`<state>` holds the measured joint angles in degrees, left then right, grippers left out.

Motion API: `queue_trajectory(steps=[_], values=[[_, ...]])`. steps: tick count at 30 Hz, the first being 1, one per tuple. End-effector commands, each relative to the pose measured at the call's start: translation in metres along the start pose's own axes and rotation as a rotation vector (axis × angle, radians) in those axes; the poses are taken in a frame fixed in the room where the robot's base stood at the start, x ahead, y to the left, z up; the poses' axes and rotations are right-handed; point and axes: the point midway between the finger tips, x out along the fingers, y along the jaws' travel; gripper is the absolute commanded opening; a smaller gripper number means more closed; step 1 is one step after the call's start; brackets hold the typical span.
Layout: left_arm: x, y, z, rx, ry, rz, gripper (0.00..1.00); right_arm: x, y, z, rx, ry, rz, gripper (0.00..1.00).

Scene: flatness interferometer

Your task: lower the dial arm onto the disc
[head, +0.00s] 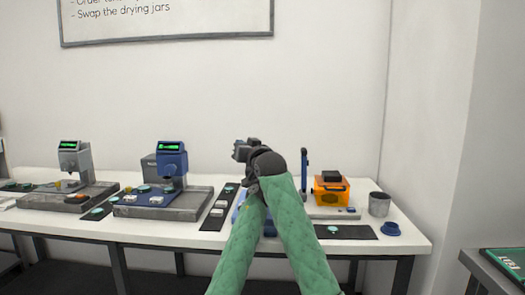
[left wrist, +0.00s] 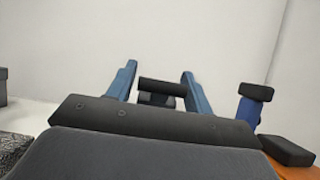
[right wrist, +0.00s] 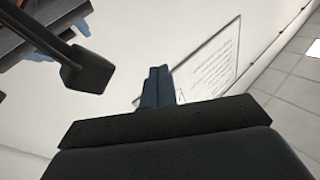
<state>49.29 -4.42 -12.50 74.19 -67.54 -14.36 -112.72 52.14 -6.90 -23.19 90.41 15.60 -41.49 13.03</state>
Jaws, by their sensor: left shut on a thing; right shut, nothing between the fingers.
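My left gripper's two blue fingers (left wrist: 160,88) are shut on a black bar (left wrist: 163,88), with one finger at each end. I cannot tell whether this bar is part of the dial arm. In the head view my two green-sleeved arms meet in the middle and hide what stands behind them; only bits of a blue base show. My right gripper (head: 242,149) is raised above the table, shut and empty; its fingers are together in the right wrist view (right wrist: 157,88). A black block (right wrist: 88,70) on a dark rod is left of them. I cannot make out the task's disc.
On the white table (head: 410,243) stand a grey instrument (head: 75,158), a blue instrument (head: 171,160) and an orange box (head: 330,194) beside a blue post (head: 304,160). A grey cup (head: 379,204) and a blue dish (head: 390,229) are at right. A teal disc (head: 333,229) lies on a black mat.

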Motion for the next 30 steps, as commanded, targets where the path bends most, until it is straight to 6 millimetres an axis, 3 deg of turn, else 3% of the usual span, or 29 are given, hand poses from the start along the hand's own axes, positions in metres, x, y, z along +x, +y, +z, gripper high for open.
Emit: queue_trajectory(steps=[6, 15, 22, 30], values=[[0.001, 0.000, 0.002, 0.000, -0.002, 0.000, 0.10, 0.039, 0.004, -0.001, 0.001, -0.206, 0.058, 0.00], [0.001, 0.000, 0.002, 0.000, -0.002, 0.000, 0.10, 0.066, 0.027, -0.009, 0.015, -0.493, 0.201, 0.00], [0.001, 0.000, 0.002, 0.000, -0.002, 0.000, 0.10, 0.067, 0.048, -0.028, 0.034, -0.696, 0.348, 0.00], [0.001, 0.000, 0.002, 0.000, -0.002, 0.000, 0.10, 0.052, 0.069, -0.061, 0.066, -0.891, 0.530, 0.00]])
